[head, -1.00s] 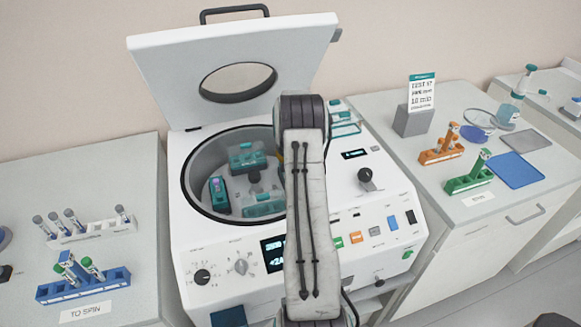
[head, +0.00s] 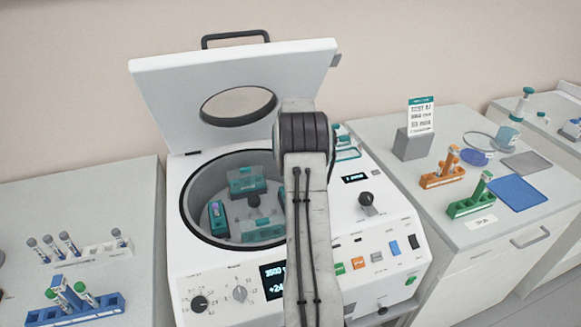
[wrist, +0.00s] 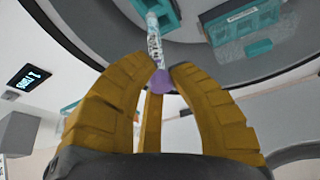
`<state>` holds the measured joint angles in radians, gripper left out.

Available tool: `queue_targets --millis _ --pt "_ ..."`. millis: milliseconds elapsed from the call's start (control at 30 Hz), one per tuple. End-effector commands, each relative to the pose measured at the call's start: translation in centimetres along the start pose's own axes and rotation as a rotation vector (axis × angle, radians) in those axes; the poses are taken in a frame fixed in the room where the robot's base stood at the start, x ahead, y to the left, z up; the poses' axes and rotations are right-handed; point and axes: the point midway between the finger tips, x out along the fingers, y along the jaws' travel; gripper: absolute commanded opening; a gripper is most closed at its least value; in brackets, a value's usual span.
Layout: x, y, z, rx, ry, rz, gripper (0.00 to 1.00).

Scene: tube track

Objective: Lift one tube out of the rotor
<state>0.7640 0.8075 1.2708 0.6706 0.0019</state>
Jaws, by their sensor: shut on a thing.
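My gripper (wrist: 158,85) has yellow fingers shut around the purple cap of a tube (wrist: 154,45) in the wrist view. The tube has a pale, labelled body that points away from my fingers. Its far end lies by a teal piece at the top of the picture; I cannot tell whether it is still partly inside. In the head view my arm hides the gripper and the held tube. The rotor (head: 238,209) sits in the open centrifuge bowl, with teal buckets (head: 247,180) around it. The left bucket (head: 218,218) shows a small purple spot.
The centrifuge lid (head: 160,85) stands open behind the bowl. A blue rack (head: 75,312) and a white rack (head: 105,250) with tubes stand at left. An orange rack (head: 443,177) and a green rack (head: 470,205) stand on the right counter, beside a blue mat (head: 518,194).

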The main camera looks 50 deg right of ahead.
Motion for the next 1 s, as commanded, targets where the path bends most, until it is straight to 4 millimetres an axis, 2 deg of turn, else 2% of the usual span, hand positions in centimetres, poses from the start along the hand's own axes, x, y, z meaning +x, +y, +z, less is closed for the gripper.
queue_targets --millis 267,800,1000 --pt "-0.9 0.0 -0.4 0.0 0.001 0.0 0.02" --pt "-4.2 0.0 -1.7 0.0 0.0 0.0 0.02" --pt "-4.4 0.0 -1.8 0.0 0.0 0.0 0.02"
